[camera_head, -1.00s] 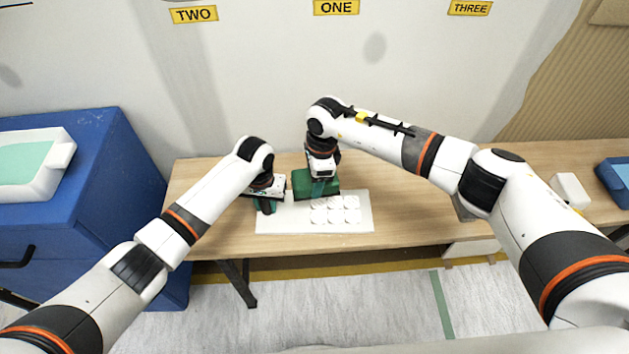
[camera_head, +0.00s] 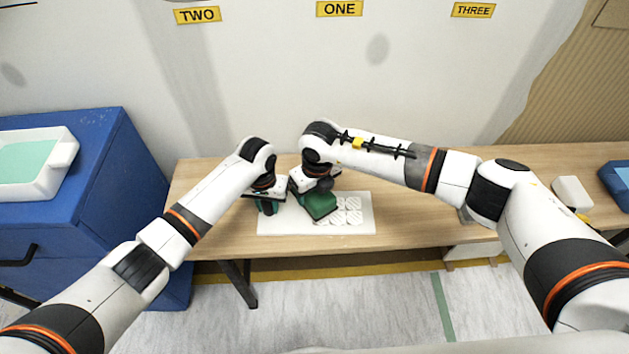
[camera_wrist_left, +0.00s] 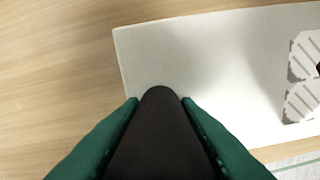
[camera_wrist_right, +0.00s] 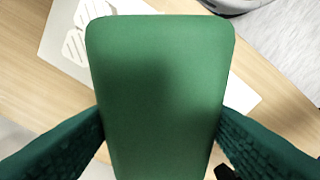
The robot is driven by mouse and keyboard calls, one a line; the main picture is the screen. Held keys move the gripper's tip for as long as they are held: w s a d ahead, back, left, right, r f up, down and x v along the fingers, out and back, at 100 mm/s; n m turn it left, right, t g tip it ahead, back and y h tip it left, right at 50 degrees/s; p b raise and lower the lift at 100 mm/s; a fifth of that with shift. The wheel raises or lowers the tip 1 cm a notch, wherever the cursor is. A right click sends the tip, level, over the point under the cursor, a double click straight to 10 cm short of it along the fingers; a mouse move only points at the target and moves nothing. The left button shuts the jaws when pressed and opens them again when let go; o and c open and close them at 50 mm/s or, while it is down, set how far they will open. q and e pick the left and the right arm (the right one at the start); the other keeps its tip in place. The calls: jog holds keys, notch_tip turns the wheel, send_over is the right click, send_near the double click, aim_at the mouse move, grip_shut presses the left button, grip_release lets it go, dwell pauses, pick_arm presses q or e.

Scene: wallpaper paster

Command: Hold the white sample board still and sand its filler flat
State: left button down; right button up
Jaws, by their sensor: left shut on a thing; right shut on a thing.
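The white sample board (camera_head: 285,224) lies on the wooden table. White filler patches (camera_head: 352,216) stand in rows on its right part, with diagonal stripes on the visible ones. My left gripper (camera_wrist_left: 160,105) is shut on a black handle (camera_wrist_left: 158,140) at the board's left part. My right gripper (camera_wrist_right: 160,125) is shut on a green sanding block (camera_head: 318,204), turned diagonally over the left patches. The block hides some patches. I cannot tell whether it touches them.
The wooden table (camera_head: 420,215) has free room right of the board. A white block (camera_head: 572,191) and a blue container (camera_head: 616,180) are at the far right. A blue cabinet (camera_head: 85,165) with a white tray (camera_head: 65,158) stands at the left. A wall is behind.

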aim_at(360, 210)
jog(key=f, duration=0.6)
jog(key=shift+d, duration=0.35)
jog(key=d, duration=1.1)
jog(key=shift+s+d+r, duration=0.1)
jog(key=shift+s+d, duration=0.15)
jog(key=shift+s, duration=0.1)
jog(key=shift+c, duration=0.5)
jog(key=a, duration=1.2)
jog(key=shift+w+a, duration=0.3)
jog(key=shift+a, duration=0.05)
jog(key=d, duration=1.3)
jog(key=shift+s, duration=0.3)
notch_tip(360, 210, up, 8)
jog(key=shift+a, duration=0.15)
jog(key=shift+r, duration=0.1)
jog(key=o, duration=0.4)
jog(key=c, duration=0.3)
